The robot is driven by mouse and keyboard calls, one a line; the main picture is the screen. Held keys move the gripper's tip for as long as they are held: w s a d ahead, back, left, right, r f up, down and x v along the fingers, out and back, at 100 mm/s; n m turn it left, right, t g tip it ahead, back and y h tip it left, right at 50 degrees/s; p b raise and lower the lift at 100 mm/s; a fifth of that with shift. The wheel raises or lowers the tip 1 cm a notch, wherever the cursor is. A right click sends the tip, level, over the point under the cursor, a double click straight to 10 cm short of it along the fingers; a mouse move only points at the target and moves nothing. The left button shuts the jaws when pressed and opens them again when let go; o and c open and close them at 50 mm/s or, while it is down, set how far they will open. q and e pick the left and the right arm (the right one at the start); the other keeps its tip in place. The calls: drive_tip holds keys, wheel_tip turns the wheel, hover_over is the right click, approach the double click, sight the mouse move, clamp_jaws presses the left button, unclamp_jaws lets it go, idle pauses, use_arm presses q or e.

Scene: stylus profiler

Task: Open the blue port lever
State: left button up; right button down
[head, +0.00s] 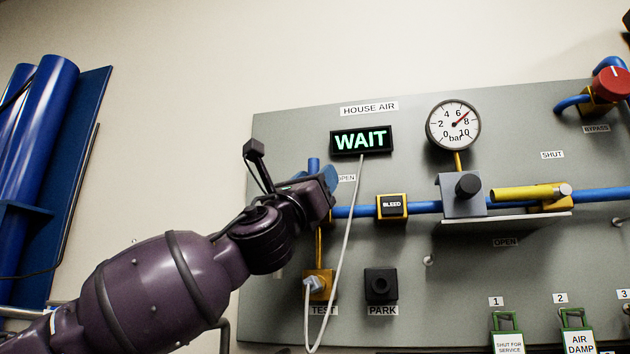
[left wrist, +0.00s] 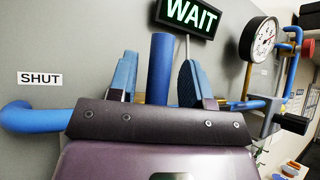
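The blue port lever shows in the left wrist view as an upright blue bar (left wrist: 160,68) between my two finger pads. In the head view its blue end (head: 313,164) rises behind my left gripper (head: 326,181). The gripper (left wrist: 160,82) has its blue-padded fingers on either side of the bar, with narrow gaps, so it looks open around it. The lever's lower part and pivot are hidden by the gripper. A SHUT label (left wrist: 39,78) is left of the lever in the wrist view; an OPEN label (head: 347,178) is partly hidden in the head view. My right gripper is not in view.
A lit WAIT sign (head: 361,140) is up and right of the gripper. A white cable (head: 349,225) hangs from it to the TEST port (head: 318,286). A BLEED block (head: 391,207), pressure gauge (head: 453,125) and yellow lever (head: 515,193) are further right on the grey panel (head: 290,130).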

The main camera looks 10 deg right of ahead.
use_arm(q)
drive_tip(key=shift+a, duration=0.1)
drive_tip(key=b+v, duration=0.3)
drive_tip(key=v, duration=0.7)
drive_tip(key=shift+s+f, duration=0.25)
drive_tip(key=shift+f, duration=0.05)
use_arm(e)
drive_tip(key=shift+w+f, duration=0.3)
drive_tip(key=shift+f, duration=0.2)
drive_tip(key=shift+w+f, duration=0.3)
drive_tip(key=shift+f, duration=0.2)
use_arm(q)
drive_tip(key=shift+a, duration=0.1)
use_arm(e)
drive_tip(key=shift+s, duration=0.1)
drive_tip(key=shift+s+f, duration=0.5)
